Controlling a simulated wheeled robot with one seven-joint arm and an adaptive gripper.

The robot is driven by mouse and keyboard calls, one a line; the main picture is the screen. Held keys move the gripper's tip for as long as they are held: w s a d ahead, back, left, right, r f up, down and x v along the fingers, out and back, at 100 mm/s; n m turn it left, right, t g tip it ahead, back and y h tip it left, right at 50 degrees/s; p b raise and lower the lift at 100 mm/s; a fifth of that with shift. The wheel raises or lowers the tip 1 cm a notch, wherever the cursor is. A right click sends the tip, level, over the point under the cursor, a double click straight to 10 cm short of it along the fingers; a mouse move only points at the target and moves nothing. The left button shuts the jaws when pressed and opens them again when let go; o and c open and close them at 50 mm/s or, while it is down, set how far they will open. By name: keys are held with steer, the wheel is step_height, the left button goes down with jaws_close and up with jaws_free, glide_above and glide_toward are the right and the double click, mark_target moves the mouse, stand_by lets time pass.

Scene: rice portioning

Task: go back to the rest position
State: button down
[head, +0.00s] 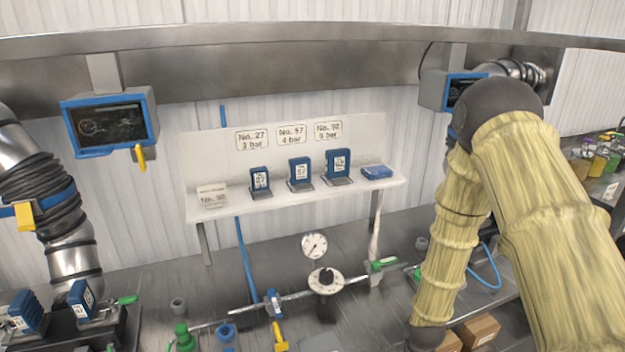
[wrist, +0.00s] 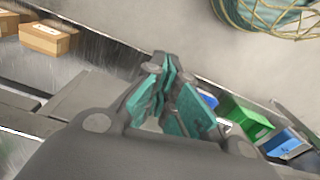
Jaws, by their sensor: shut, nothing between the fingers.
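My gripper (wrist: 172,88) shows in the wrist view, its teal-padded fingers brought together with nothing held between them. It hangs above the floor and the edge of a bench. In the head view my arm, in a yellowish sleeve, fills the right side and bends downward; the gripper itself cannot be made out there.
A white shelf (head: 300,205) holds blue cartridges (head: 300,172) under number signs. A pressure gauge (head: 314,246) and valve pipework stand below it. Cardboard boxes (wrist: 48,38) lie at the wrist view's upper left. A green box (wrist: 245,117) and a blue box (wrist: 285,143) are at right.

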steer(key=s+f+m+b, duration=0.2)
steer(key=s+f, duration=0.2)
steer(key=s, duration=0.5)
steer(key=s+a+f+m+b, duration=0.1)
steer(key=s+f+m, duration=0.1)
steer(key=s+f, duration=0.3)
steer(key=s+f+m+b, duration=0.2)
steer(key=s+f, duration=0.2)
steer(key=s, duration=0.8)
steer(key=shift+s+a+f+b, duration=0.3)
steer(key=shift+a+f, duration=0.05)
steer(key=shift+f, duration=0.05)
